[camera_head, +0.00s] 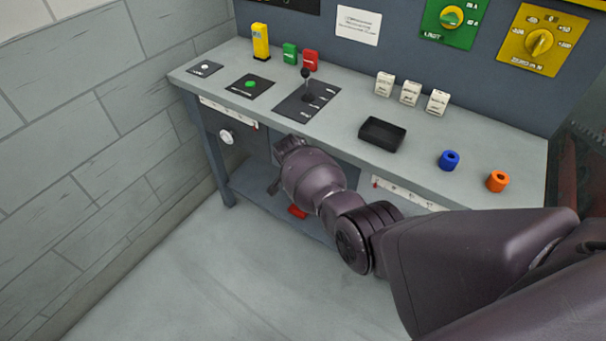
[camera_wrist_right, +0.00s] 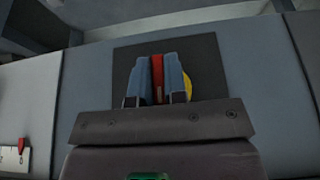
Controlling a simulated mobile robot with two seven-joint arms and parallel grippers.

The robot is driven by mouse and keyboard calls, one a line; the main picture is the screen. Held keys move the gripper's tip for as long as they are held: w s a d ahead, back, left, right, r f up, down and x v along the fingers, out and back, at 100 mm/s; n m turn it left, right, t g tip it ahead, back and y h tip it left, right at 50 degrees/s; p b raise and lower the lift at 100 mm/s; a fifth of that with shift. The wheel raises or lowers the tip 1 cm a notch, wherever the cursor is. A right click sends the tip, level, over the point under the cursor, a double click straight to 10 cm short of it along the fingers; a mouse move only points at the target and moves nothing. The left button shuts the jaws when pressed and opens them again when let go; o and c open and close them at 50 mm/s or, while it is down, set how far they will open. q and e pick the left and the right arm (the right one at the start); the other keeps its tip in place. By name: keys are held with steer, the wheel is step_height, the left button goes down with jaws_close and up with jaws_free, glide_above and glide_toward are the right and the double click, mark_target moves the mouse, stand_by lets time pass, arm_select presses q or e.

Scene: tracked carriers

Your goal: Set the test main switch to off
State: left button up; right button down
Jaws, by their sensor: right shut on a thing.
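My right gripper (camera_wrist_right: 158,62) is shut on a red switch handle (camera_wrist_right: 157,78), with one blue finger on each side of it. The handle stands upright in the right wrist view. Part of a yellow disc (camera_wrist_right: 188,86) shows behind the right finger, and a dark square plate (camera_wrist_right: 206,56) lies behind it on a blue-grey panel. In the head view my right arm reaches to the front of the bench below its top; the switch and the fingertips are hidden there. No label saying on or off is readable at the switch. My left gripper is not in view.
The bench top (camera_head: 330,135) overhangs the reach. A white knob (camera_head: 226,137) sits on the front at left. The floor in front is clear.

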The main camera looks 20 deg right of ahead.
steer(key=c, duration=1.2)
jaws_free()
steer(key=shift+o, duration=0.2)
steer(key=shift+r, duration=0.3)
steer(key=p+v, duration=0.4)
steer(key=v, duration=0.6)
steer(key=shift+s, duration=0.1)
